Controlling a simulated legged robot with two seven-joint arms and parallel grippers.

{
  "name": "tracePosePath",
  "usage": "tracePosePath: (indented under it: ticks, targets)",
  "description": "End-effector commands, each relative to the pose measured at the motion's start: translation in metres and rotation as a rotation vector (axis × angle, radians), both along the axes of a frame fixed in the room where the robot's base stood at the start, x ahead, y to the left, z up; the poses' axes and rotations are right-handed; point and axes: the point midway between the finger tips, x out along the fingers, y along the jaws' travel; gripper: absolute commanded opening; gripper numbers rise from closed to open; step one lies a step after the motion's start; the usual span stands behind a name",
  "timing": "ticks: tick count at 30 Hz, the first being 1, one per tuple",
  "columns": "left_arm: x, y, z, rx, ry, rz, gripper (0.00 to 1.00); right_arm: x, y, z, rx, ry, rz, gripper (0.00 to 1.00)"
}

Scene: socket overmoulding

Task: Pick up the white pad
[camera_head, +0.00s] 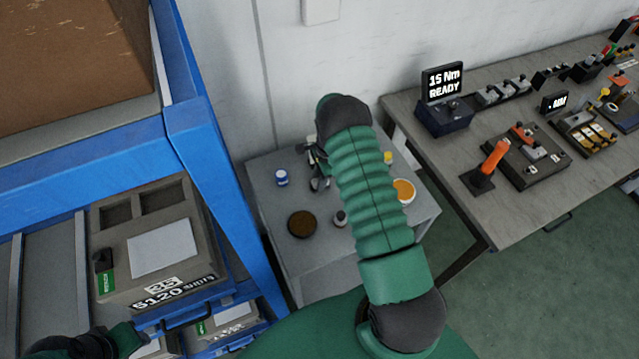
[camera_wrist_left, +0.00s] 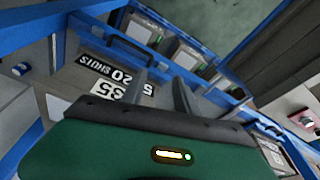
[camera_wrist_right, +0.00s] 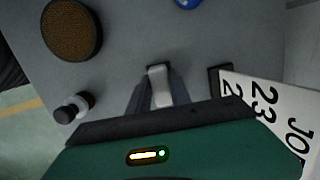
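My right gripper (camera_wrist_right: 161,90) is over the small grey table. In the right wrist view its fingers are close together on either side of a small pale block, which looks like the white pad (camera_wrist_right: 161,88). In the head view my right arm and gripper (camera_head: 318,172) hide most of this spot. I cannot tell whether the pad touches the tabletop. My left gripper (camera_wrist_left: 160,82) is open and empty, by the blue rack's labelled grey bins; its arm shows at the lower left of the head view.
The small table (camera_head: 275,215) also bears a dark round dish (camera_head: 302,223), a small bottle (camera_head: 340,218), a blue-and-white jar (camera_head: 282,178) and an orange-topped tub (camera_head: 404,190). The blue rack (camera_head: 215,165) stands left, a workbench (camera_head: 445,175) right.

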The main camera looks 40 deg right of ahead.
Motion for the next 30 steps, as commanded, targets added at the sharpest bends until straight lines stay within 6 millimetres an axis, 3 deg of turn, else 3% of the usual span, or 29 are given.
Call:
tracePosePath:
  ticks: [1,5,17,27,30]
  targets:
    - [0.000,0.000,0.000,0.000,0.000,0.000,0.36,0.000,0.000,0.000,0.000,0.001,0.000,0.16]
    - [0.000,0.000,0.000,0.000,0.000,0.000,0.36,0.000,0.000,-0.001,-0.001,0.001,0.000,0.00]
    - [0.000,0.000,-0.001,0.000,0.000,0.000,0.36,0.000,-0.001,0.004,-0.002,0.002,0.000,0.00]
    - [0.000,0.000,-0.010,0.000,0.000,0.000,0.36,0.000,0.000,0.080,-0.003,-0.002,0.001,0.00]
    - [0.000,0.000,-0.011,0.000,0.000,0.000,0.36,0.000,0.000,0.094,-0.002,-0.002,0.001,0.00]
